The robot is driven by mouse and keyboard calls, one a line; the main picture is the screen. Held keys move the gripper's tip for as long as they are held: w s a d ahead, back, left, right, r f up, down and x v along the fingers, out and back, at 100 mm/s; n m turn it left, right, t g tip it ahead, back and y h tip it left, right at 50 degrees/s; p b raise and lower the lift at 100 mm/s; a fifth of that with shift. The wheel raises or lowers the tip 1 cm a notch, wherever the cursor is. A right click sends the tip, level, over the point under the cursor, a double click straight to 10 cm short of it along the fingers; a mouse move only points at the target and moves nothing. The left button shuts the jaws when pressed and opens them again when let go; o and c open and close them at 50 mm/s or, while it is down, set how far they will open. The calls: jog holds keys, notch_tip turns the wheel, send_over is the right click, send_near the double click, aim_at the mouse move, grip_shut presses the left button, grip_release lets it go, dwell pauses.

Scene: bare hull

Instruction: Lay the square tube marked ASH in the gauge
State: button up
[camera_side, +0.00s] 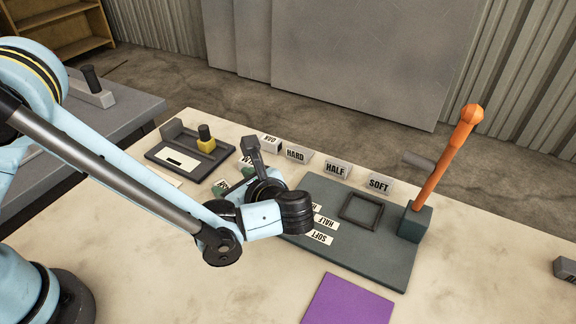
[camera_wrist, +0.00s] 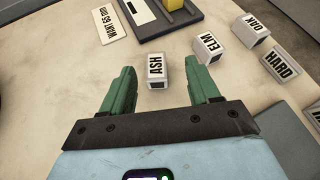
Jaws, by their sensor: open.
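The square tube marked ASH (camera_wrist: 156,70) lies on the tabletop, its label facing up. In the wrist view my gripper (camera_wrist: 160,76) is open, with one green finger to each side of the tube and visible gaps between. In the side view my gripper (camera_side: 234,186) is low over the table and my arm hides the ASH tube. What looks like the gauge, a dark tray (camera_side: 160,153) with a yellow block (camera_side: 206,145) and a white strip, stands beyond the tube; its near part shows in the wrist view (camera_wrist: 154,30).
A dark plate (camera_side: 375,250) carries an orange lever (camera_side: 450,155). A purple mat (camera_side: 350,301) lies in front.

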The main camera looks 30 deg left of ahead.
jog(key=s+a+r+n+t+h, duration=0.1)
jog(key=s+a+r+n+h, duration=0.2)
jog(key=n, duration=0.7)
jog(key=s+a+r+n+t+h, duration=0.1)
jog(key=s+a+r+n+h, duration=0.2)
jog(key=a+r+n+h, duration=0.3)
jog(key=a+n+h, duration=0.2)
jog(key=a+n, duration=0.2)
jog(key=shift+s+r+n, duration=0.25)
jog(key=shift+r+n, duration=0.05)
jog(key=shift+o, duration=0.8)
jog(key=shift+n, duration=0.3)
jog(key=shift+o, duration=1.3)
jog(key=shift+s+r, duration=0.1)
